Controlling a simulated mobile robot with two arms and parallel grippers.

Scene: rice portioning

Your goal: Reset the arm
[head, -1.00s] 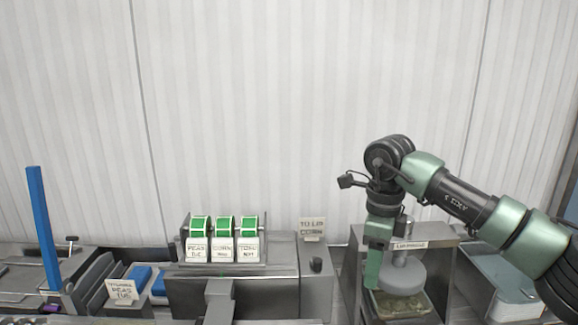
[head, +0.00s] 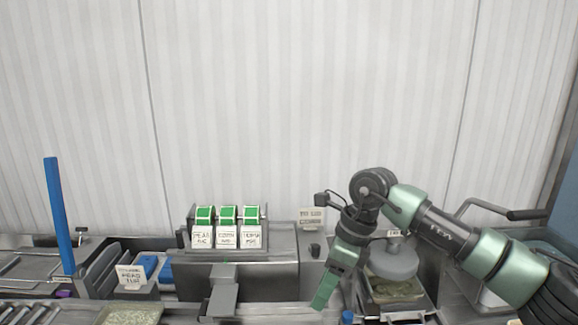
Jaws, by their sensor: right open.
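My right arm comes in from the right in the head view. Its green right gripper (head: 325,291) points down and to the left and is open, with nothing seen between its fingers. It hangs in front of the steel bench, left of the round grey press plate (head: 392,263). A tray of pale food (head: 396,290) lies below that plate, apart from the gripper. My left gripper is not in the picture.
A rack holds green label rolls (head: 228,216) with white cards at centre. A blue upright bar (head: 58,215) stands at the left. Blue blocks (head: 166,270) sit in a bin behind a card (head: 131,276). Another filled tray (head: 130,315) lies at the front edge.

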